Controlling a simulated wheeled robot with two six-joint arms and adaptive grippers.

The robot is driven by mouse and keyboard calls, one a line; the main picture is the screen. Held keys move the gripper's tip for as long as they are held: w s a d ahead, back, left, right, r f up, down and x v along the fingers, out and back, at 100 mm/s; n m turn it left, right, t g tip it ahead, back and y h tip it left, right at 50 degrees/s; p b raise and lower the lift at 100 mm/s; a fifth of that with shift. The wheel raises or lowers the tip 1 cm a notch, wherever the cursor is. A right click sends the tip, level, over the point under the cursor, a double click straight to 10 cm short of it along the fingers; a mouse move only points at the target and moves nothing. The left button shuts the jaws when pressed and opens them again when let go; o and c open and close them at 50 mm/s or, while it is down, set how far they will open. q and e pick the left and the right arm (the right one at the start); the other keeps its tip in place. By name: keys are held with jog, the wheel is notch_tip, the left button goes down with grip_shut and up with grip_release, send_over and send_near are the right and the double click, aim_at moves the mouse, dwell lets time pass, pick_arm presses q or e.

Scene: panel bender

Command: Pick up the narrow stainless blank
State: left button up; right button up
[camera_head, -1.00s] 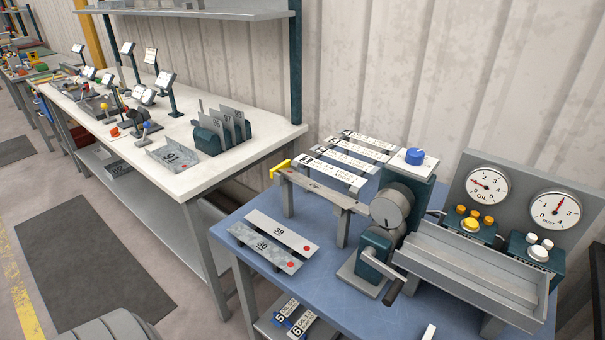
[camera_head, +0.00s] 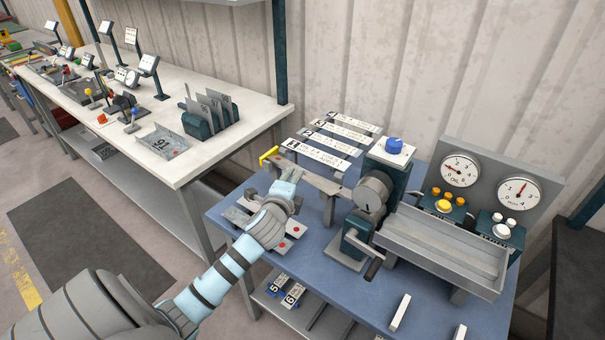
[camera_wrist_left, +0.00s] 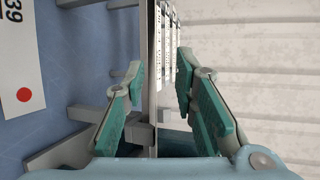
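Two narrow metal blanks lie on the blue table, mostly hidden by my left arm in the head view. The plainer blank marked 39 shows its red-dot end (camera_head: 297,231) and is also at the left of the wrist view (camera_wrist_left: 20,60). The mottled second blank (camera_head: 283,246) lies in front of it. Which one is stainless I cannot tell for sure. My left gripper (camera_head: 285,183) is over the table behind the blanks. In the wrist view its teal fingers (camera_wrist_left: 160,80) are open, with a thin grey bar showing between them; contact is unclear. My right gripper is not seen.
The bender with its crank (camera_head: 373,268) and grey trough (camera_head: 440,255) stands right of the gripper. Labelled strips (camera_head: 325,150) lie behind it. A gauge panel (camera_head: 490,185) is at the right. A white bench (camera_head: 220,150) stands at the left.

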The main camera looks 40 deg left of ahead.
pick_arm(q)
jog(key=x, duration=0.4)
jog(key=shift+f, duration=0.3)
jog(key=shift+s+d, duration=0.1)
grip_shut()
jog(key=shift+r, duration=0.1)
